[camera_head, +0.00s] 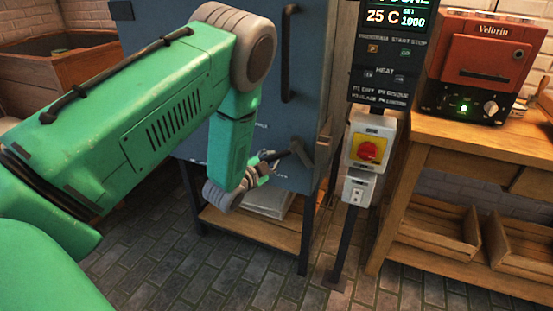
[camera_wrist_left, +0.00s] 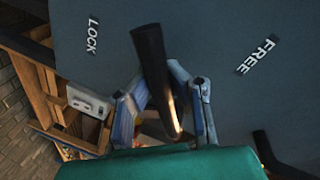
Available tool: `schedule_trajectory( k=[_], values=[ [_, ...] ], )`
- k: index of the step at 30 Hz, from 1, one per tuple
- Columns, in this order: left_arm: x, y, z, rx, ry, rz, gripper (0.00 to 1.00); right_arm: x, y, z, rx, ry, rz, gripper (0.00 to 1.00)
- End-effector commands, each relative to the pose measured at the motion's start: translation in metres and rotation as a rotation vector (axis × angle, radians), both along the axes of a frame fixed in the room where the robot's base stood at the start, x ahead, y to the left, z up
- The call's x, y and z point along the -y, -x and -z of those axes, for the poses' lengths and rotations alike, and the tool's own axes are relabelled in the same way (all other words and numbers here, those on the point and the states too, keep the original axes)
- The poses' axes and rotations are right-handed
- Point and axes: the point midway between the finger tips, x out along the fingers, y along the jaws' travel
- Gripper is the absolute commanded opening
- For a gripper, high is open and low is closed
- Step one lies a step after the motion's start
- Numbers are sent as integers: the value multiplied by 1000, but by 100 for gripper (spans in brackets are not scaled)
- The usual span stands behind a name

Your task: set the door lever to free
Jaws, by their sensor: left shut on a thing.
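The door lever (camera_wrist_left: 152,65) is a dark bar on the blue-grey kiln door (camera_wrist_left: 215,35). In the left wrist view it stands between the LOCK label (camera_wrist_left: 92,35) on the left and the FREE label (camera_wrist_left: 256,56) on the right, leaning toward the LOCK side at its upper end. My left gripper (camera_wrist_left: 165,105) is shut on the lever, with a finger on each side of it. In the head view the lever (camera_head: 301,153) shows small at the door's lower right, with my left gripper (camera_head: 268,162) at it. My right gripper is not in view.
A dark vertical handle (camera_head: 288,55) sits higher on the door. A post right of the door carries a control panel (camera_head: 385,60) and a red switch (camera_head: 368,151) on yellow. A wooden bench (camera_head: 460,140) with a red device (camera_head: 487,55) stands at the right.

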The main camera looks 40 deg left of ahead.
Motion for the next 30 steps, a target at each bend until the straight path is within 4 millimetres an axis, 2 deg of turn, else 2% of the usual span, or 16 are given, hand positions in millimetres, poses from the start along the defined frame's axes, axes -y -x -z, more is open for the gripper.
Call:
schedule_trajectory(
  k=[6,15,30],
  values=[
    [-6,2,-14,-51,-201,4,0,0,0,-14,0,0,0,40],
    [-11,4,-30,-109,-441,5,0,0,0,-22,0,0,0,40],
    [-12,4,-42,-158,-627,5,0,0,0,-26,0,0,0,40]
  ],
)
